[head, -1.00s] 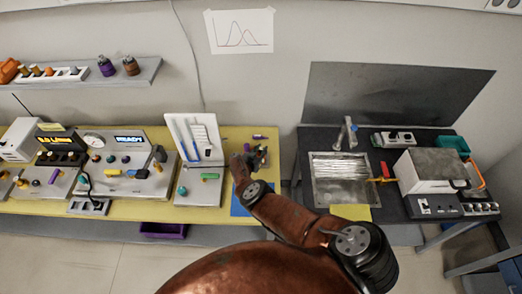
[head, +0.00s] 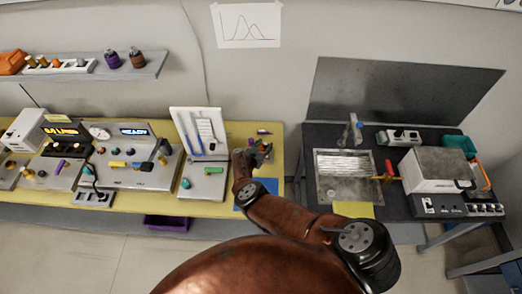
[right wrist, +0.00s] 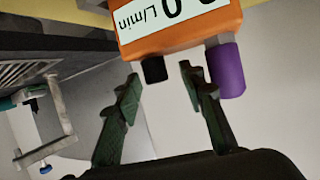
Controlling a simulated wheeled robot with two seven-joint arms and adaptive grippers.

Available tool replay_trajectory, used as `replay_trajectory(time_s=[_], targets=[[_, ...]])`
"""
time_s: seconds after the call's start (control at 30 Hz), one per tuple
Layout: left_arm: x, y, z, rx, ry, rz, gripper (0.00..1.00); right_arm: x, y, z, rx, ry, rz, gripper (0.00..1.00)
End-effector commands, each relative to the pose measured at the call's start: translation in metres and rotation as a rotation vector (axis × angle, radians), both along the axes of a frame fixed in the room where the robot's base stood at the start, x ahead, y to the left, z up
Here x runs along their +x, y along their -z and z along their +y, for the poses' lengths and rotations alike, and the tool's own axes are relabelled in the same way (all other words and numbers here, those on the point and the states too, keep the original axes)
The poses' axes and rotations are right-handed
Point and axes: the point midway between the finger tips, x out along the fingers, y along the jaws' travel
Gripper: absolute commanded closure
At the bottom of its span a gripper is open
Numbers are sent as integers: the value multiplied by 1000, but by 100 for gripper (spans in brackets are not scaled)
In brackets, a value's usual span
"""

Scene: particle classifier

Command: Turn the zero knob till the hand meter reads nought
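In the right wrist view an orange hand meter (right wrist: 180,32) fills the top, cut off by the frame edge. Its white label shows ".0 L/min"; the full reading is outside the frame. A black knob (right wrist: 154,70) and a larger purple knob (right wrist: 227,72) stick out from its lower side. My right gripper (right wrist: 159,74) is open, with its fingertips on either side of the black knob and small gaps visible. The purple knob is beyond the right finger. In the head view my right gripper (head: 262,154) is over the right end of the yellow bench; the meter cannot be made out there.
The yellow bench (head: 228,133) holds instrument panels (head: 125,160) and an upright white board (head: 200,130) left of my right gripper. A dark table (head: 395,205) with a metal tray (head: 345,188) and a grey box (head: 435,170) stands to the right.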

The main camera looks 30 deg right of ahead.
Motion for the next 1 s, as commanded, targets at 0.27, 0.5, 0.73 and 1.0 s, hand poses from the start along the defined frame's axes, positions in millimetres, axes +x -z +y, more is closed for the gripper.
replay_trajectory(time_s=[0.27,0.5,0.73,1.0], targets=[[1,0,-1,0,0,0,100,-19,-10,23,-1,0,5,63],[1,0,-1,-1,0,-1,100,-32,-21,40,-2,0,4,63],[1,0,-1,-1,0,-1,100,-36,-22,43,-2,0,6,63],[1,0,-1,-1,1,-1,100,-36,-22,43,-2,0,6,63]])
